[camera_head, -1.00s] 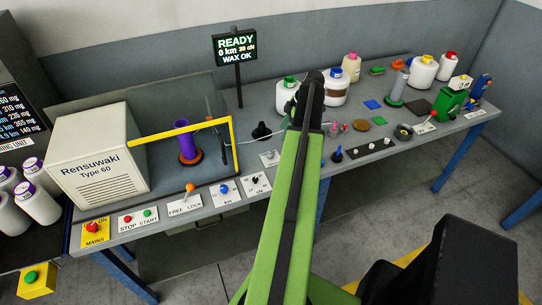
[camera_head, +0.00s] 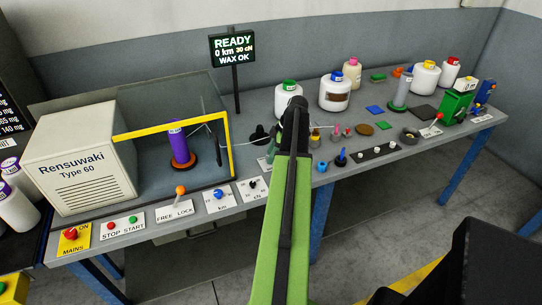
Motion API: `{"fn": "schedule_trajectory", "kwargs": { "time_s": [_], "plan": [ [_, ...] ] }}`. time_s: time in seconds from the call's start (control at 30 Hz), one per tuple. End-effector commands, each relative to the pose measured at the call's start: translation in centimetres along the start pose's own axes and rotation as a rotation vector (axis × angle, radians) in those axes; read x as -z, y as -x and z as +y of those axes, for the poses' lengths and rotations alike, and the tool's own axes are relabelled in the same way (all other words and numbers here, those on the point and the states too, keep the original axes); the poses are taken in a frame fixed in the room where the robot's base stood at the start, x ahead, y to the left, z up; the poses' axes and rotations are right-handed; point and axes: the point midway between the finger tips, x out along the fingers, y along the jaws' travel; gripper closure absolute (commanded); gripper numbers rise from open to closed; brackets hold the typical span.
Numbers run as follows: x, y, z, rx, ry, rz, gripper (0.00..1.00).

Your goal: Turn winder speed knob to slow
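The Rensuwaki winder (camera_head: 82,165) stands at the left of the bench, with a purple bobbin (camera_head: 179,147) inside its yellow-edged guard. Along its front are a blue knob (camera_head: 217,195) on a plate marked km and a dark knob (camera_head: 252,184) on a plate marked cN. Another small plate (camera_head: 266,164) lies behind them, partly hidden by my arm. I cannot read any knob marked speed. My gripper (camera_head: 296,104), at the dark end of my green arm, is right of these controls. Its fingers cannot be made out, and nothing held shows.
The screen (camera_head: 233,46) reads READY, 0 km, 30 cN, WAX OK. An orange-topped lever (camera_head: 180,191) stands on the FREE LOCK plate. Bottles (camera_head: 335,93) and small tools fill the bench's right side.

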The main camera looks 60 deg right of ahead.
Motion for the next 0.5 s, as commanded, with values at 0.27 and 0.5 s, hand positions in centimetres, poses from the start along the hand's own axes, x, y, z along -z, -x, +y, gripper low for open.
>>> {"fn": "schedule_trajectory", "kwargs": {
  "time_s": [0.27,0.5],
  "plan": [
    [0.03,-0.02,-0.01,0.0,0.001,0.0,0.95],
    [0.23,-0.11,-0.17,0.001,0.0,0.0,1.0]
  ]
}}
